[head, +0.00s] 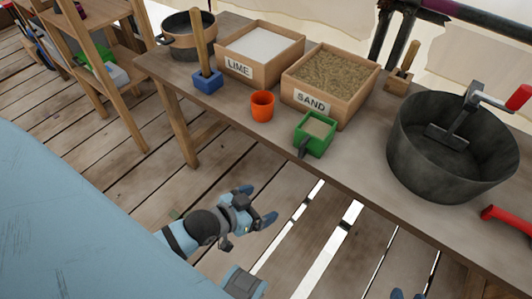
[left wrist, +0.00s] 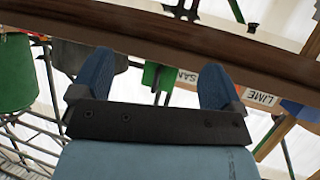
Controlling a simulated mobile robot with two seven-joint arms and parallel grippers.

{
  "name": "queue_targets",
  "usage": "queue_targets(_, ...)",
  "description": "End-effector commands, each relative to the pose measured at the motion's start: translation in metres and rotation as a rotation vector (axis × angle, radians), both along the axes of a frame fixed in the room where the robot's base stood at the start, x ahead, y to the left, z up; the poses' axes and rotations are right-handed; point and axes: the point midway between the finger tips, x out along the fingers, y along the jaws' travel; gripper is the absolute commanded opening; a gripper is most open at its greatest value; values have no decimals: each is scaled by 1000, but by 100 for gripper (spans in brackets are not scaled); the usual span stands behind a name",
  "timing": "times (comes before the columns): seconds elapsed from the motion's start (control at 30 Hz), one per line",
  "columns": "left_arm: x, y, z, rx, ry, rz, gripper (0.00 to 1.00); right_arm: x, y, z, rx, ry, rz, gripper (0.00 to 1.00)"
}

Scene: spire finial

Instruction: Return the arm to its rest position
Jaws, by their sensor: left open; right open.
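My left gripper (head: 258,204) is in front of the workbench (head: 345,170) and below its top, over the plank floor in the head view. Its blue fingers are apart with nothing between them. In the left wrist view the open left gripper (left wrist: 154,78) spans the middle, with the bench edge running across beyond it. Two blue fingertips of my right gripper (head: 407,295) show apart at the bottom edge of the head view; the rest of it is out of frame.
On the bench stand a lime box (head: 262,50), a sand box (head: 330,82), an orange cup (head: 262,106), a green scoop box (head: 315,133), a blue-based tool (head: 208,80) and a large dark tub (head: 450,150). A wooden shelf (head: 110,75) stands left. Open floor lies before the bench.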

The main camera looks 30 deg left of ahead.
Motion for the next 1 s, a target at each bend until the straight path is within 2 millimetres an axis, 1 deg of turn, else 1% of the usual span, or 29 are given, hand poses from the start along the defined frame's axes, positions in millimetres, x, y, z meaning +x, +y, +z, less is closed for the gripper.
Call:
queue_targets(0.03, -8, -16, 2, -8, 19, 11, 93, 0, 0, 0, 0, 0, 0, 43)
queue_targets(0.1, -15, -29, 3, -1, 39, 17, 93, 0, 0, 0, 0, 0, 1, 43)
queue_targets(0.2, -20, -40, 5, 4, 57, 20, 93, 0, 0, 0, 0, 0, 1, 43)
queue_targets(0.3, -22, -43, 5, 9, 63, 20, 93, 0, 0, 0, 0, 0, 1, 43)
queue_targets(0.57, -22, -43, 6, 9, 63, 20, 93, 0, 0, 2, 0, 0, 1, 43)
queue_targets(0.67, -22, -42, 18, 11, 64, 20, 93, 0, 0, 16, -1, 1, 1, 43)
queue_targets(0.73, -23, -41, 33, 15, 67, 22, 93, 0, 0, 33, -3, 0, 1, 43)
queue_targets(0.8, -23, -40, 51, 20, 71, 24, 93, 0, -1, 55, -7, -3, -1, 43)
queue_targets(0.9, -25, -37, 79, 30, 79, 26, 93, -1, -4, 82, -18, 7, -3, 43)
queue_targets(1.0, -26, -35, 104, 38, 84, 29, 93, -4, -7, 103, -28, 16, -6, 43)
